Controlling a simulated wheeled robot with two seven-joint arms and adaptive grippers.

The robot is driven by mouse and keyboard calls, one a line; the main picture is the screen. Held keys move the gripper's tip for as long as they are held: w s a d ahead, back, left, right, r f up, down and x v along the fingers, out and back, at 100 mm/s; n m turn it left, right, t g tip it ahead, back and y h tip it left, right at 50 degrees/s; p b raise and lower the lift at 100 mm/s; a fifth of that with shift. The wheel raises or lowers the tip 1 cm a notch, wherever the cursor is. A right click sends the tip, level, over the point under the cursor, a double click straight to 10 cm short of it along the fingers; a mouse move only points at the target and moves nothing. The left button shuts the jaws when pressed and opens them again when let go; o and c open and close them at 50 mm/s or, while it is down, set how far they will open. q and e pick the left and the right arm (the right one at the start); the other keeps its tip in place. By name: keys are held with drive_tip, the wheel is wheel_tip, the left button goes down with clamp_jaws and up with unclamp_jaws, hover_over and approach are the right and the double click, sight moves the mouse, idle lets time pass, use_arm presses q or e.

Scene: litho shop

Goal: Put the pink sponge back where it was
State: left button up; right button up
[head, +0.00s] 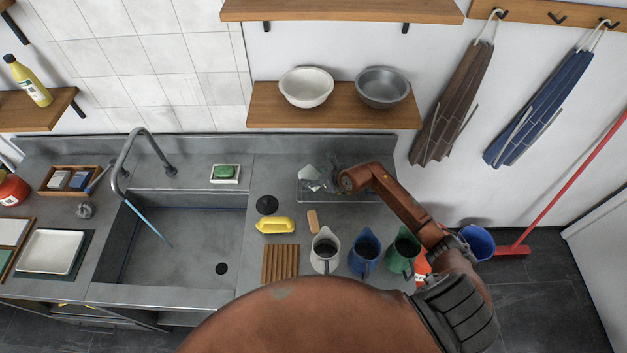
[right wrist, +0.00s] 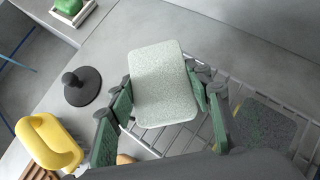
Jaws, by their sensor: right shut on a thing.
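My right gripper (head: 326,178) is shut on a pale grey-green speckled sponge (head: 309,173), a flat rounded block. In the right wrist view the sponge (right wrist: 164,80) sits between the two fingers of the gripper (right wrist: 162,102). It is held over the left part of a wire rack (head: 350,199); whether it touches the rack is unclear. A dark speckled block (right wrist: 263,132) lies in the rack, right of the held sponge in the wrist view. I see no clearly pink sponge. My left gripper is out of view.
Left of the rack are a black round-based knob (head: 267,205), a yellow brush (head: 275,225) and green soap on a white dish (head: 225,181). White (head: 325,267), blue (head: 365,268) and green (head: 403,265) jugs stand in front. The sink (head: 185,260) is further left.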

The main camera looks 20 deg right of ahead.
drive_tip(key=shift+f+p, duration=0.3)
drive_tip(key=shift+f, duration=1.1)
drive_tip(key=o, duration=0.7)
drive_tip(key=shift+s+d+r, duration=0.1)
drive_tip(key=b+v, duration=0.1)
drive_tip(key=v, duration=1)
drive_tip(key=shift+s+r, duration=0.25)
